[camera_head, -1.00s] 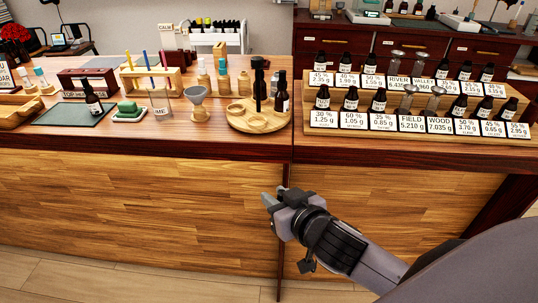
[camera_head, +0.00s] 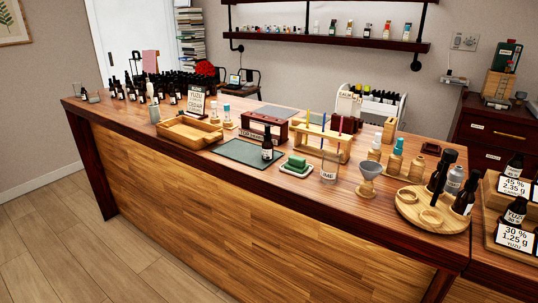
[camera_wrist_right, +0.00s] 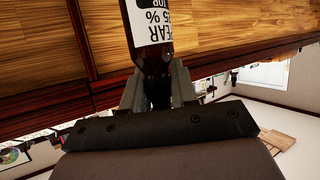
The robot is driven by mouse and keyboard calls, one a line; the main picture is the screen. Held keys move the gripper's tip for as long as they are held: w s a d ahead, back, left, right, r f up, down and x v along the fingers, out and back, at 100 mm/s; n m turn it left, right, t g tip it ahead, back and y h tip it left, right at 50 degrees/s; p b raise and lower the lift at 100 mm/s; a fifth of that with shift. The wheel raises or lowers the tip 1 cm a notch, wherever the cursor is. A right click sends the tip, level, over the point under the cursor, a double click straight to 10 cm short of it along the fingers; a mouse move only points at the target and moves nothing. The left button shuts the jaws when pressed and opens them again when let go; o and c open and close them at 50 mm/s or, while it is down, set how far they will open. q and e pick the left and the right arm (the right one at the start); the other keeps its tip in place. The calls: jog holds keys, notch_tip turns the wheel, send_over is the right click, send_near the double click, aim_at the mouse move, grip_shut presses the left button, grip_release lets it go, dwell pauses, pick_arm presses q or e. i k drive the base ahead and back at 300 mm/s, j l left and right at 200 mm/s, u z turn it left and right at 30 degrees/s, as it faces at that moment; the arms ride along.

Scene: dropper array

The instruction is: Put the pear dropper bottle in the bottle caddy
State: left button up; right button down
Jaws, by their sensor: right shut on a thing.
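In the right wrist view my right gripper (camera_wrist_right: 158,88) is shut on the dark neck and cap end of the pear dropper bottle (camera_wrist_right: 150,25). Its white label shows upside down, reading "PEAR" and 25 %. Wood panelling of the counter front is behind it. In the head view a round wooden holder (camera_head: 408,214) with ring-shaped sockets stands at the counter's right end. It looks like the bottle caddy, though I cannot be sure. Dark bottles stand in it and front rings look empty. Neither gripper shows in the head view.
A glass funnel on a stand (camera_head: 367,180), a beaker (camera_head: 329,168) and a green soap-like block (camera_head: 296,162) stand left of the round holder. A wooden tray (camera_head: 190,138) and a dark mat (camera_head: 237,154) lie further left. Labelled bottle racks (camera_head: 515,237) are at the right edge.

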aim_at(189, 133)
jog(key=i+j, duration=0.2)
jog(key=j, duration=0.25)
jog(key=i+j+z, duration=0.15)
jog(key=j, duration=0.3)
jog(key=i+j, duration=0.15)
jog(key=j, duration=0.35)
jog(key=i+j+z, duration=0.1)
jog(key=j, duration=0.35)
jog(key=i+j+z, duration=0.1)
jog(key=j, duration=0.4)
jog(key=i+j, duration=0.25)
jog(key=j, duration=0.25)
jog(key=i+j+z, duration=0.1)
jog(key=j, duration=0.4)
jog(key=i+j+z, duration=0.1)
jog(key=j, duration=0.4)
